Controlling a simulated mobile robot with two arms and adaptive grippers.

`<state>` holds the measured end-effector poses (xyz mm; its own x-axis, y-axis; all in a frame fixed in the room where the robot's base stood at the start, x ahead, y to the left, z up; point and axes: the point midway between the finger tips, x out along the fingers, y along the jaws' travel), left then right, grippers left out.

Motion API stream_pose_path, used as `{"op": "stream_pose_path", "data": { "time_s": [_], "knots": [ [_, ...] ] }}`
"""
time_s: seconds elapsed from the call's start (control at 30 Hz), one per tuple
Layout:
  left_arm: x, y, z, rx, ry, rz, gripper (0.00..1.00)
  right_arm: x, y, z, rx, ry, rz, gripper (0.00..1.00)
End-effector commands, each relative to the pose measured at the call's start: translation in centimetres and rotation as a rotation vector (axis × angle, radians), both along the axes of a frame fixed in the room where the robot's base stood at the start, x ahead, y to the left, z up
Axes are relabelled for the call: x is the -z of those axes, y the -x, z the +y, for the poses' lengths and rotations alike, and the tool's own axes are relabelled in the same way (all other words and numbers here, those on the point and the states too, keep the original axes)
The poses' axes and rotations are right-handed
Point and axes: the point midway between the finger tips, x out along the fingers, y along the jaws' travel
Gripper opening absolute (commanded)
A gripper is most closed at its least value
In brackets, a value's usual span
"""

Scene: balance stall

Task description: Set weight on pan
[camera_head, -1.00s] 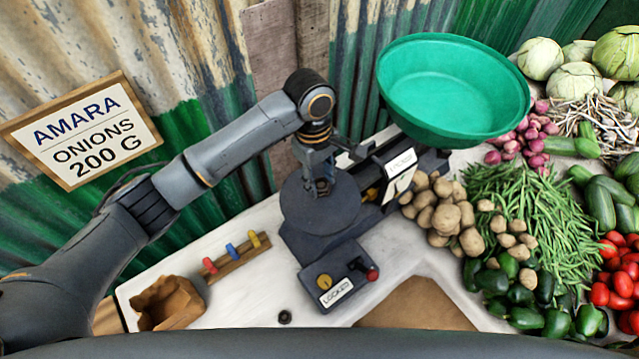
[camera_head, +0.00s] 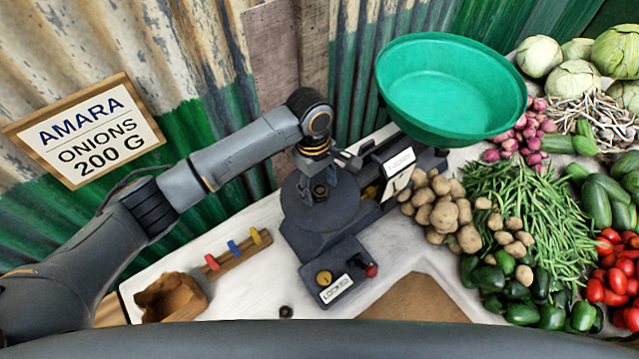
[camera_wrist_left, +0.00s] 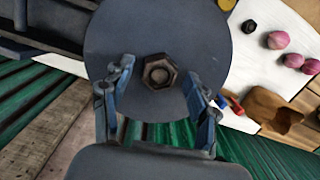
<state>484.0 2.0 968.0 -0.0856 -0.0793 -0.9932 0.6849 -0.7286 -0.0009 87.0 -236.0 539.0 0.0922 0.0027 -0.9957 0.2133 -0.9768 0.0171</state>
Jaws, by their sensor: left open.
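The weight, a dark hexagonal nut (camera_head: 320,191), lies on the round dark pan (camera_head: 299,210) of the scale. In the left wrist view the nut (camera_wrist_left: 159,74) sits near the middle of the pan (camera_wrist_left: 113,38). My left gripper (camera_head: 326,172) is over the pan and open. Its fingers stand apart on either side of the nut, with gaps showing on both sides in the left wrist view. A green bowl (camera_head: 450,85) forms the scale's other pan and looks empty. The scale's front plate (camera_head: 336,288) reads LOCKED. My right gripper is out of view.
A wooden rack (camera_head: 237,256) with coloured pegs and a brown bag (camera_head: 172,297) stand left of the scale. A small black piece (camera_head: 285,312) lies on the white counter. Potatoes (camera_head: 445,215) and other vegetables crowd the right. A sign (camera_head: 85,130) reads onions, 200 g.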

Motion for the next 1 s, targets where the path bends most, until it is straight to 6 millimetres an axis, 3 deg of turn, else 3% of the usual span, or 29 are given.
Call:
{"op": "stream_pose_path", "data": {
  "time_s": [0.27,0.7,1.0],
  "knots": [
    [-1.8,-0.2,0.1,0.0,0.002,-0.003,0.59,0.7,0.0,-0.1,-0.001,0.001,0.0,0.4],
    [-10.5,-1.0,0.7,0.001,0.002,-0.003,0.59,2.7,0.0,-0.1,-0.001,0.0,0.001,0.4],
    [-12.2,-1.0,0.9,0.0,0.0,0.001,0.59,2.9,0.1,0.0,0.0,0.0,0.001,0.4]
  ]
}}
